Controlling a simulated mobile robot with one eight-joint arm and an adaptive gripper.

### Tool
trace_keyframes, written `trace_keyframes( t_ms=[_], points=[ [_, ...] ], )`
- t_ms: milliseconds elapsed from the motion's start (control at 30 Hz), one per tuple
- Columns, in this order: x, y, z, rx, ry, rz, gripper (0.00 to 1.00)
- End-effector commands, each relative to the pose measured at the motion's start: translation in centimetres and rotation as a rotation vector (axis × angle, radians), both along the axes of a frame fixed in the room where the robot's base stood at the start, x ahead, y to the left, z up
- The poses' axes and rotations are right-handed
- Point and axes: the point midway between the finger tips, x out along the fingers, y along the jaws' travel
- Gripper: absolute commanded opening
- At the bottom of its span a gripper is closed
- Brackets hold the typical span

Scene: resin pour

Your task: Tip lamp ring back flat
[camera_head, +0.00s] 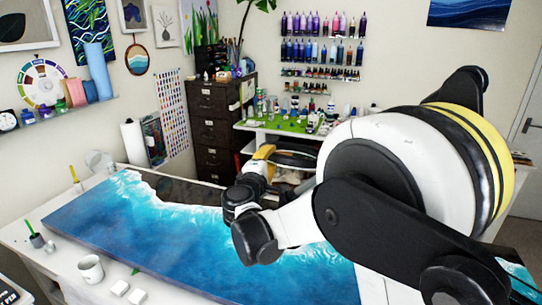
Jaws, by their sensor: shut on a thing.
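My gripper (264,154) shows beyond my wrist, near the far edge of the resin panel, its yellow part uppermost. It is shut on what looks like the lamp ring (293,154), a thin dark hoop reaching to the right from the fingers. The hoop appears tilted only slightly, seen nearly edge-on. My arm hides its right end, and the fingertips are too small to make out clearly. I cannot tell whether the ring touches anything below it.
A blue and white resin panel (150,235) covers most of the white table. A mug (90,269), small white blocks (137,297) and a brush cup (37,241) stand along its near left side. A dark drawer cabinet (208,130) and a cluttered bench (262,127) stand behind.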

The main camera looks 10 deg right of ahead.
Motion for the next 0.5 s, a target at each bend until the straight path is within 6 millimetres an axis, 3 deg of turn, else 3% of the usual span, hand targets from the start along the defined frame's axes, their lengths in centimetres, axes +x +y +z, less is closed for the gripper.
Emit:
trace_keyframes(
  t_ms=[300, 500],
  points=[
    [0.1, 0.0, -8.4, -0.117, 0.302, -0.001, 0.00],
    [-0.4, -0.1, -10.6, -0.158, 0.404, 0.000, 0.00]
  ],
)
